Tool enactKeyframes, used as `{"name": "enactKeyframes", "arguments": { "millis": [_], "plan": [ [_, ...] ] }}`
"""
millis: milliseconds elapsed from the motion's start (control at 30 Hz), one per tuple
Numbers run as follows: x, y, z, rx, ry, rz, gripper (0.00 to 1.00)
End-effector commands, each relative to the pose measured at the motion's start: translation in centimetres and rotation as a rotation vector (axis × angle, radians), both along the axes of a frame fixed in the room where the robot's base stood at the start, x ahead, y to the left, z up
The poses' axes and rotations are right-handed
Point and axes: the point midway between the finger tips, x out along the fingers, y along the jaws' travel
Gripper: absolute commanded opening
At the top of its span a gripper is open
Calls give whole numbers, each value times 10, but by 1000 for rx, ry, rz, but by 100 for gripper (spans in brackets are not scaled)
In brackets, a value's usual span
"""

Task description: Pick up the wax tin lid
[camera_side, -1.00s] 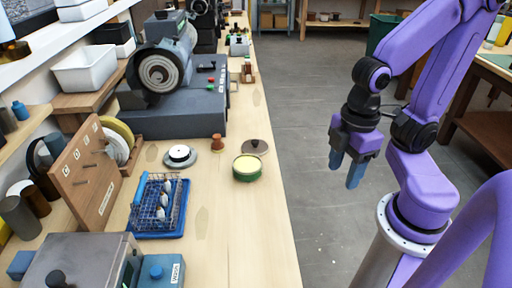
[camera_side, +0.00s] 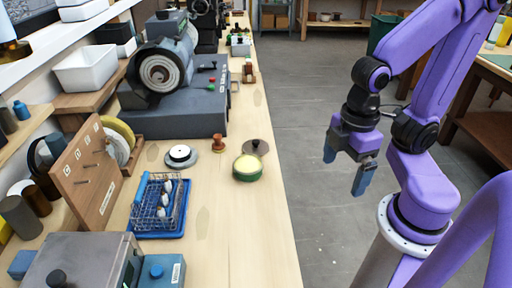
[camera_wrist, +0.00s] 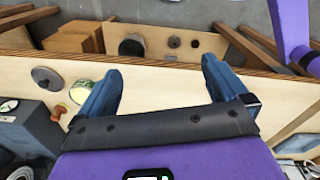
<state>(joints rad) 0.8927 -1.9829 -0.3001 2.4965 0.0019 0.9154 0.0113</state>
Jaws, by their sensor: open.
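The wax tin lid (camera_side: 256,147) is a dark grey-brown disc with a small knob, lying flat on the bench near its right edge. It also shows at the left of the wrist view (camera_wrist: 46,78). The green wax tin (camera_side: 247,175), with pale yellow wax, stands open just in front of it; the wrist view shows the tin too (camera_wrist: 82,92). My gripper (camera_side: 346,168) is open and empty, with blue fingers pointing down. It hangs over the floor, right of the bench and well apart from the lid. In the wrist view its fingers (camera_wrist: 162,66) are spread wide.
A small reddish-brown wooden piece (camera_side: 218,143) and a grey disc with a white top (camera_side: 180,156) stand left of the lid. A blue tray with a wire rack (camera_side: 158,207) lies nearer. A grey machine (camera_side: 178,105) stands behind.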

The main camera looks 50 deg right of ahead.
Motion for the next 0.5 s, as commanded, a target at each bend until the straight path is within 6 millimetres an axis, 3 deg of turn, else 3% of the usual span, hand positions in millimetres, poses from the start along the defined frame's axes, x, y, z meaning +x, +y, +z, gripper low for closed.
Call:
{"name": "enactKeyframes", "arguments": {
  "millis": [167,500],
  "plan": [
    [27,10,5,-2,4,-190,100],
    [121,21,19,-2,16,-830,100]
  ]
}}
